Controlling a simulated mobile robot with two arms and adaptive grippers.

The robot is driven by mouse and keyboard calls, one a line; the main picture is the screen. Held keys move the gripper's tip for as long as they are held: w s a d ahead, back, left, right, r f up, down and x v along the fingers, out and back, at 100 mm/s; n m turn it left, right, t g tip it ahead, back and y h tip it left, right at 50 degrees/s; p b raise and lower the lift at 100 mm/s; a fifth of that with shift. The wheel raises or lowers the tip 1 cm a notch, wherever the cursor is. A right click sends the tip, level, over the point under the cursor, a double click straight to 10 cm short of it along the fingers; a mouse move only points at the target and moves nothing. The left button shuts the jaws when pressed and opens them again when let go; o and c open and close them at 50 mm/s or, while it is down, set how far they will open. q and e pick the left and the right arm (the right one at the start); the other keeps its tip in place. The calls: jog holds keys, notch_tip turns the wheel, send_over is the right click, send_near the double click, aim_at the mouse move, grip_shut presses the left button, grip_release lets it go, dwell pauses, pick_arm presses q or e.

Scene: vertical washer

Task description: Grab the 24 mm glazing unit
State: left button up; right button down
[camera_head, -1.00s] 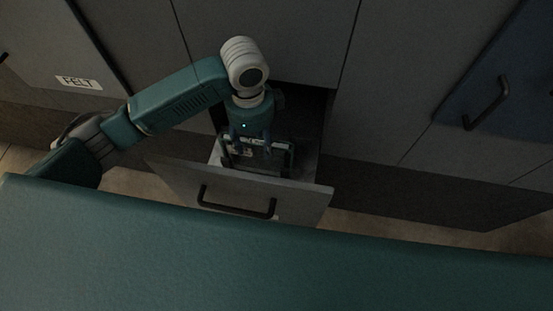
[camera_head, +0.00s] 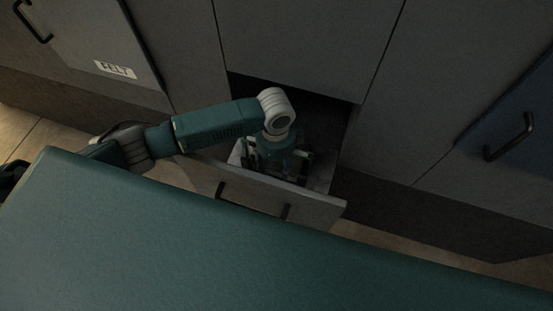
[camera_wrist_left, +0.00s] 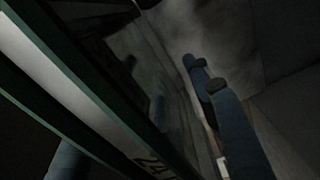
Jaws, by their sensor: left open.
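The 24 mm glazing unit (camera_wrist_left: 100,115) fills the left and middle of the left wrist view, a dark glass pane with pale and green edge strips. A "24" marking shows near its lower edge. In the head view, my left gripper (camera_head: 275,170) reaches down into the open drawer (camera_head: 285,203), over dark framed pieces that it partly hides. In the left wrist view my open left gripper (camera_wrist_left: 145,135) has blue fingers on the right of the unit and one at the lower left, on either side of its edge. I cannot tell whether they touch it. My right gripper is not in view.
The drawer's grey walls and front stand close around my left gripper. Grey cabinet fronts surround it, one with a "FELT" label (camera_head: 115,69). A blue door with a black handle (camera_head: 509,137) is at the right.

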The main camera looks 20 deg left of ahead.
pick_arm(q)
jog(key=shift+f, duration=0.1)
jog(key=shift+c, duration=0.5)
grip_shut()
jog(key=shift+w+d, duration=0.1)
jog(key=shift+w, duration=0.05)
